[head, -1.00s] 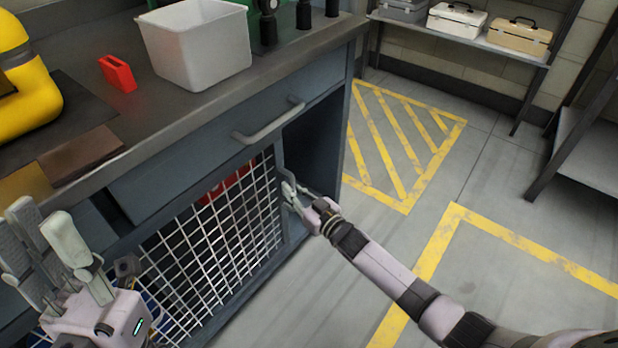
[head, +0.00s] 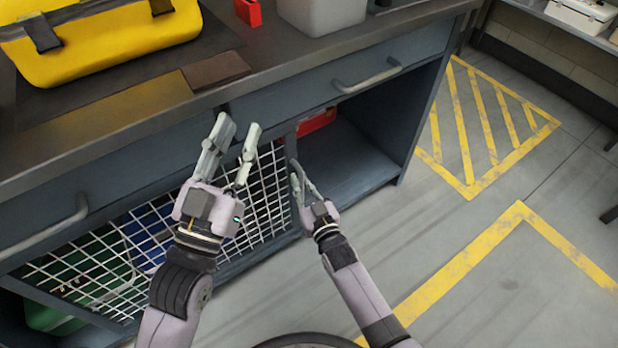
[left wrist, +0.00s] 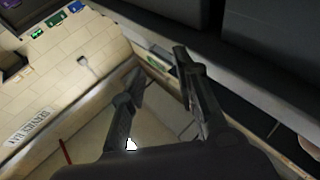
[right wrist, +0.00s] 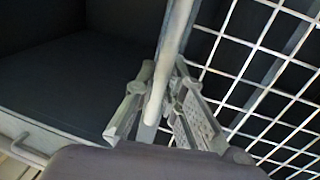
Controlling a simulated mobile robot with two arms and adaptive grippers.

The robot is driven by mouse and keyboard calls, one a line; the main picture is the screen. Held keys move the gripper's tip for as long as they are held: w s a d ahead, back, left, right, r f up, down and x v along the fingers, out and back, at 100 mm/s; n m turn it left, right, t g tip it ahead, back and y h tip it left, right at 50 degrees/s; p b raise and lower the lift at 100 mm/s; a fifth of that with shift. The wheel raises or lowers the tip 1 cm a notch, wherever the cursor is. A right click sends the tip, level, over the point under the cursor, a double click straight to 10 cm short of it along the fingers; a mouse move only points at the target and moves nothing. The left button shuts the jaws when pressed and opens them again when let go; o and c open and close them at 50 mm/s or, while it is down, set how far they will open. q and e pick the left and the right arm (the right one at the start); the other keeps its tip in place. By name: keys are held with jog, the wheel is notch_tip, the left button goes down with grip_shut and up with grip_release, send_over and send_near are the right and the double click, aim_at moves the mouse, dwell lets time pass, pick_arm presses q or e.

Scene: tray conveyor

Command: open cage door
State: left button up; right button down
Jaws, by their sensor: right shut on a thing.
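The cage door (head: 268,205), a white wire grid in a dark frame, stands under the workbench. To its right the cabinet's right part lies uncovered (head: 345,160). My right gripper (head: 296,175) is at the door's right edge. In the right wrist view its fingers (right wrist: 155,88) are closed around a pale upright bar handle (right wrist: 177,35), with the grid (right wrist: 255,75) just to the right.
A drawer with a bar handle (head: 368,78) is above the opening. On the bench (head: 290,60) are a yellow case (head: 110,45), a red item (head: 248,12) and a pale bin (head: 322,14). Green and blue things show behind the grid. The striped floor (head: 480,120) at right is clear.

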dwell(0.3)
jog(key=c, duration=1.7)
grip_release()
jog(key=shift+o, duration=0.2)
jog(key=shift+s, duration=0.1)
jog(key=v, duration=1.2)
